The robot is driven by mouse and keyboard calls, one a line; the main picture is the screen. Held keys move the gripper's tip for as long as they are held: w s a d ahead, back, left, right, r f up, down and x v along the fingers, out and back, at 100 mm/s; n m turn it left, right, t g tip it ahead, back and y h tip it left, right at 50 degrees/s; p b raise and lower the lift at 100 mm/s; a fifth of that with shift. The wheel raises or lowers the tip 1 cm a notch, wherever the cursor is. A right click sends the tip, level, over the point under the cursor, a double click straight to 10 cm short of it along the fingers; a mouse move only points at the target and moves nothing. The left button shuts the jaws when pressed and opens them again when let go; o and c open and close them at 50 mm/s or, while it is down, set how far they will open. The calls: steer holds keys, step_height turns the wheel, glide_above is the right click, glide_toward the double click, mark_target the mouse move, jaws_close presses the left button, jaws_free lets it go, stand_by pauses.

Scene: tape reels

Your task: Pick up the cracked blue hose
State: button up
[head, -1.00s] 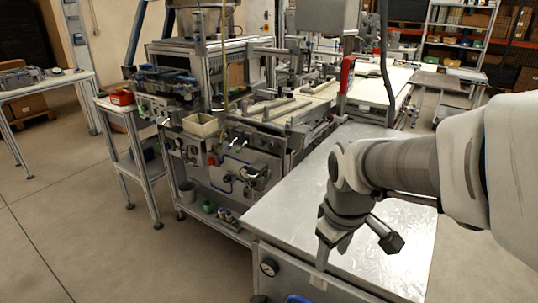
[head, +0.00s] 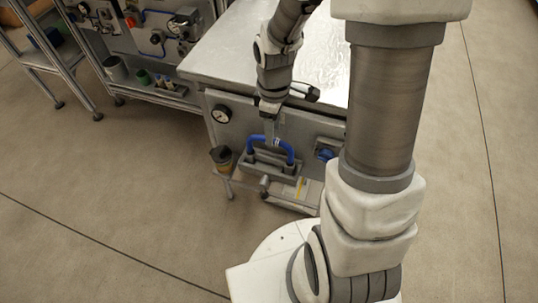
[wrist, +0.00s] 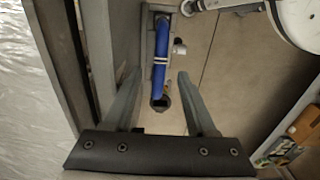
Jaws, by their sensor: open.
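The blue hose (head: 289,149) is a short arch on a grey fixture (head: 262,168) at the front side of the metal-topped bench. In the wrist view the hose (wrist: 161,62) runs lengthwise, with pale bands across its middle. I cannot make out a crack for certain. My gripper (head: 271,130) points down just above the hose in the head view. In the wrist view my gripper (wrist: 159,74) is open, with one finger on each side of the hose's line and gaps between. Contact with the hose is not visible.
The bench top (head: 225,50) is bare and its front panel stands close beside my gripper. A gauge (head: 221,114), a dark-rimmed cup (head: 221,156) and a blue-faced fitting (head: 325,150) are nearby. Floor to the left is clear.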

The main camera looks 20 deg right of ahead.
steer(key=f+b, duration=0.1)
steer(key=f, duration=0.1)
steer(key=f+b, duration=0.1)
steer(key=f, duration=0.2)
steer(key=f+b, duration=0.1)
steer(key=f, duration=0.2)
steer(key=shift+w+a+f, duration=0.15)
steer(key=shift+w+a, duration=0.1)
steer(key=shift+a, duration=0.05)
jaws_close()
